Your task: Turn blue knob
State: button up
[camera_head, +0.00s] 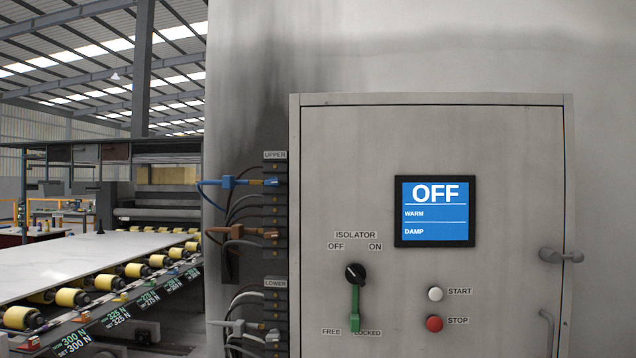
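No blue knob stands out clearly in the head view. Several tiny coloured parts sit along the near rail (125,306) of the roller line at left, above displays reading "300 N", "325 N" and others; they are too small to tell their shape or which is a blue knob. A blue connector (228,182) with a blue cable is plugged at the UPPER sockets. On the cabinet, the black isolator knob (356,273) has a white mark that seems to point up-left, towards OFF. My gripper is not in view.
The grey cabinet (450,130) has a blue screen (434,211) reading OFF, a white START button (435,294), a red STOP button (434,323) and a green lever (355,322) hanging down. A pale slab (80,262) lies on yellow rollers at left.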

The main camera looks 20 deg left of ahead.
aim_at(272, 182)
jog(key=i, duration=0.7)
jog(key=u, duration=2.95)
